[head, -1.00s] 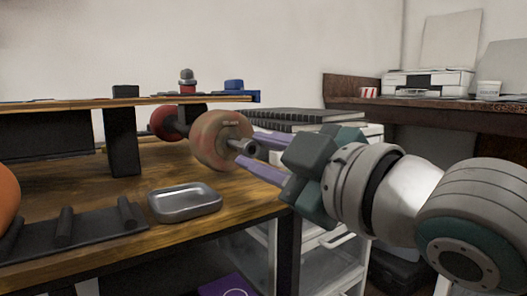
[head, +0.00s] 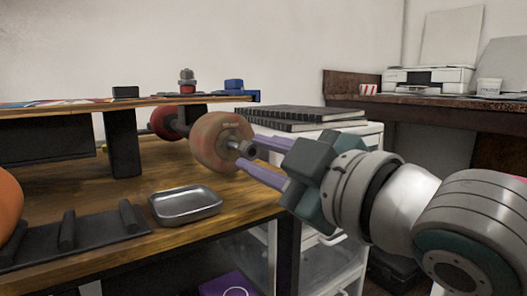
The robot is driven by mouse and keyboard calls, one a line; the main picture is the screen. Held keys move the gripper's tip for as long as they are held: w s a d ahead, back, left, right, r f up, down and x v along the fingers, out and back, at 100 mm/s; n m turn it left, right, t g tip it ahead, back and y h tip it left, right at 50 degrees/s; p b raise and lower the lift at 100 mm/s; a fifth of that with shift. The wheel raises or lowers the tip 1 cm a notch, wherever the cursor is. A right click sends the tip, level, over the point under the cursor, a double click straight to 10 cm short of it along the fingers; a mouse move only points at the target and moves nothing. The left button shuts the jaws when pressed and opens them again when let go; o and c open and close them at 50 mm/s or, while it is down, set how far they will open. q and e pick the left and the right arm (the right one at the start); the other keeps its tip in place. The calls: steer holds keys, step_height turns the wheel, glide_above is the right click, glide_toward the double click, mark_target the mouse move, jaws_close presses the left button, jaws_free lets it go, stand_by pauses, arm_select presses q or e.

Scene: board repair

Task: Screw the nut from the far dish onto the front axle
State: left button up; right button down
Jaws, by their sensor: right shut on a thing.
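A worn pinkish wheel (head: 216,143) sits on the near end of the front axle, below the raised board (head: 60,106). A dark nut (head: 249,149) shows at the axle's outer end, just outside the wheel. My right gripper (head: 249,154) reaches in from the right with its purple fingers either side of the nut, shut on it. How far the nut is on the thread cannot be told. A metal dish (head: 185,205) on the wooden bench looks empty. My left gripper is out of view.
A red wheel (head: 164,122) is farther back on the axle. A black ribbed holder (head: 75,238) and an orange round thing (head: 8,205) are at the left. Black notebooks (head: 300,115) lie on a white drawer unit behind my gripper.

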stand_by(0.3)
steer(key=shift+w+a, duration=0.4)
steer(key=shift+w, duration=0.15)
steer(key=shift+p, duration=0.5)
stand_by(0.7)
stand_by(0.4)
steer(key=shift+w+a, duration=0.35)
steer(key=shift+w, duration=0.05)
steer(key=shift+r+p, duration=0.1)
steer(key=shift+p, duration=0.3)
stand_by(0.8)
steer(key=shift+w+a, duration=0.1)
steer(key=shift+w, duration=0.05)
stand_by(0.4)
steer(key=shift+p, duration=0.5)
stand_by(0.7)
